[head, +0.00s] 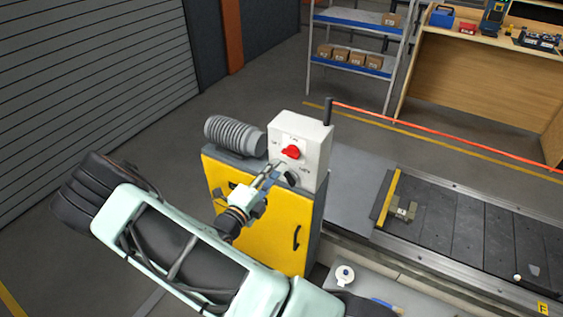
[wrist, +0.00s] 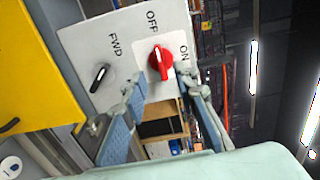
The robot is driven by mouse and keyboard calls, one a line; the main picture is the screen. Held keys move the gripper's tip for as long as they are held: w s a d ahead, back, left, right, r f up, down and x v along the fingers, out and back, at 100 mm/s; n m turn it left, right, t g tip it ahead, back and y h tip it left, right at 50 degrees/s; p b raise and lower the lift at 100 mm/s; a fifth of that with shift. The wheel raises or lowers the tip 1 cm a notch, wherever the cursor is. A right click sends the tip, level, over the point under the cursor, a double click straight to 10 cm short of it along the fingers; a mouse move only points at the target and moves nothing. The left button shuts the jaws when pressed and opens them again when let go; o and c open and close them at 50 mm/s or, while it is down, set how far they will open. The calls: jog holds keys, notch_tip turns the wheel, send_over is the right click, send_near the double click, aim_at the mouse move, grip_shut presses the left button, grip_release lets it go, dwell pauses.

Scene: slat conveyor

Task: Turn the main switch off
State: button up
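The white control box (head: 304,140) carries a red rotary switch (head: 291,152) on its front. In the wrist view the red switch (wrist: 161,60) sits beside the printed words OFF and ON. A white line shows on the knob; I cannot tell for sure which word it marks. A black knob (wrist: 99,77) marked FWD sits beside it, also visible in the head view (head: 292,176). My gripper (head: 270,172) is at the box front, below and left of the switch. In the wrist view its fingers (wrist: 160,82) are apart and empty, with the switch just beyond the gap between their tips.
The box stands on a yellow cabinet (head: 260,225) beside a ribbed grey motor (head: 234,135). The slat conveyor (head: 460,225) runs right, with a small part (head: 405,211) on it. A dark post (head: 328,111) rises at the box. Shelves (head: 352,60) stand behind.

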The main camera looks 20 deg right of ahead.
jog(key=v, duration=0.4)
jog(key=shift+s, duration=0.1)
dwell(0.3)
